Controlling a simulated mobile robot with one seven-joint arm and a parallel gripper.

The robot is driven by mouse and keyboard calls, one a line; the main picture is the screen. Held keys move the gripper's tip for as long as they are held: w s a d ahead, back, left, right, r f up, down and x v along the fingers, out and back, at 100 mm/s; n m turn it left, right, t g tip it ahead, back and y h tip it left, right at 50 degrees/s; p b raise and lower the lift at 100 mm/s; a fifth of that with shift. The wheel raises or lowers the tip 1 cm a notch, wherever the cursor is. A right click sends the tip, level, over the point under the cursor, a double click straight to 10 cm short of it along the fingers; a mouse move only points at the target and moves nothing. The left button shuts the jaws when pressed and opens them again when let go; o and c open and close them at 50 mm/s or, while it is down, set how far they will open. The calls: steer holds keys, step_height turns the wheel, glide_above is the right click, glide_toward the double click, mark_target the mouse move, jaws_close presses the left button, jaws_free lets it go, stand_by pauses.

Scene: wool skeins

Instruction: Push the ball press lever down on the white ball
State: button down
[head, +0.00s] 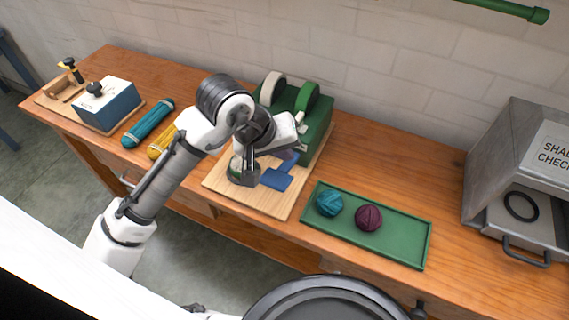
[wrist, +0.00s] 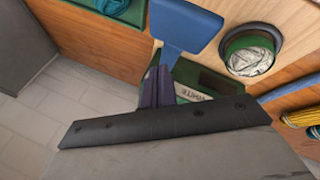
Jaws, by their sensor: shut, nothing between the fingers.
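The ball press (head: 312,125) is a green machine with a white and a green wheel, standing on a light wooden board. Its blue lever (head: 278,179) extends toward the front of the board; the wide blue end also shows in the wrist view (wrist: 185,22). The white ball (wrist: 248,62) sits in a dark-rimmed, green-lined cup (wrist: 238,35); in the head view the ball is not clear. My gripper (head: 290,156) is shut and empty, by the narrow part of the lever; it also shows in the wrist view (wrist: 156,86). I cannot tell whether it touches the lever.
A green tray (head: 400,245) with a teal ball (head: 329,203) and a maroon ball (head: 368,217) lies to the right. A grey shade-check box (head: 510,165) stands at far right. Teal (head: 148,123) and yellow (head: 162,142) skeins and a blue-and-white box (head: 108,105) are left.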

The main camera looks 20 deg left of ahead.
steer(key=shift+w+r+p, duration=0.25)
steer(key=shift+r+p, duration=0.45)
steer(key=shift+r, duration=0.1)
steer(key=shift+w+r+p, duration=0.25)
steer(key=shift+r+p, duration=0.45)
steer(key=shift+r, duration=0.15)
steer(key=shift+w+r+p, duration=0.25)
steer(key=shift+r+p, duration=0.45)
steer(key=shift+r, duration=0.1)
steer(key=shift+f, duration=0.15)
